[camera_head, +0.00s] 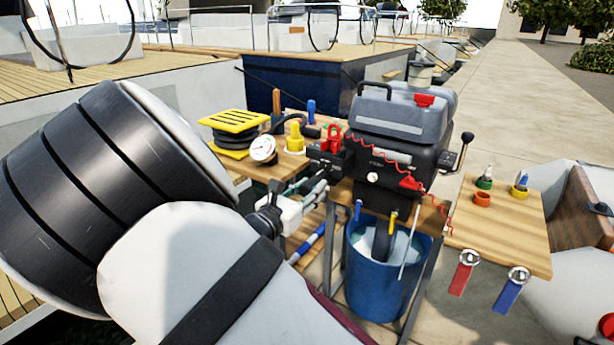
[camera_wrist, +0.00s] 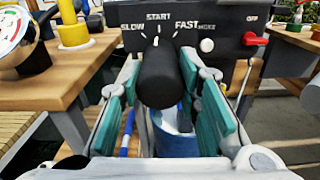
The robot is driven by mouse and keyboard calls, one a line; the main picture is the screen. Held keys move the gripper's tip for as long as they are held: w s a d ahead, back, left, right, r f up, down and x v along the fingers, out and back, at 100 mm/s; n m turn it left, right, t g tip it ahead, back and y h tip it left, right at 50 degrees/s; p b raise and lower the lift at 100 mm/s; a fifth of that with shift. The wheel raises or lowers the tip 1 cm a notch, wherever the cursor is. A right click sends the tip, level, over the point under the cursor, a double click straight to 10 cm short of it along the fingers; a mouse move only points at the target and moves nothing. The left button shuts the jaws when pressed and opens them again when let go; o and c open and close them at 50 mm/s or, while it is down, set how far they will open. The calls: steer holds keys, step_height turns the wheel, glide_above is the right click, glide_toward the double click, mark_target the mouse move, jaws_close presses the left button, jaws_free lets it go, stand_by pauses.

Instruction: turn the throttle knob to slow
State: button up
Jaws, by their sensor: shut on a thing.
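The throttle knob (camera_wrist: 162,75) is a dark, rounded grip in the wrist view, pointing toward the camera from the black outboard motor's front panel (camera_wrist: 222,25). White words SLOW, START and FAST stand in an arc above it. A small white mark shows near the knob's top, roughly under START. My gripper (camera_wrist: 163,95) has its two teal-padded fingers on either side of the knob, shut on it. In the head view the gripper (camera_head: 312,187) reaches the front of the motor (camera_head: 393,140) from the left; the knob is hard to make out there.
A white choke knob (camera_wrist: 207,45) and a red OFF switch (camera_wrist: 255,39) sit right of the throttle knob. A blue water barrel (camera_head: 377,285) stands under the motor. Wooden side tables (camera_head: 510,235) hold small items. A red coiled cord (camera_head: 447,205) hangs at right.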

steer(key=n+p, duration=0.3)
steer(key=p, duration=0.3)
steer(key=shift+r+n+p, duration=0.1)
steer(key=shift+n+p, duration=0.25)
steer(key=shift+n, duration=0.05)
steer(key=shift+n+p, duration=1)
steer(key=shift+p, duration=0.2)
steer(key=shift+f, duration=0.2)
steer(key=o, duration=1.1)
steer(key=shift+o, duration=0.2)
steer(key=shift+s+a, duration=0.1)
steer(key=v, duration=1.1)
steer(key=shift+s+a, duration=0.15)
steer(key=shift+s, duration=0.2)
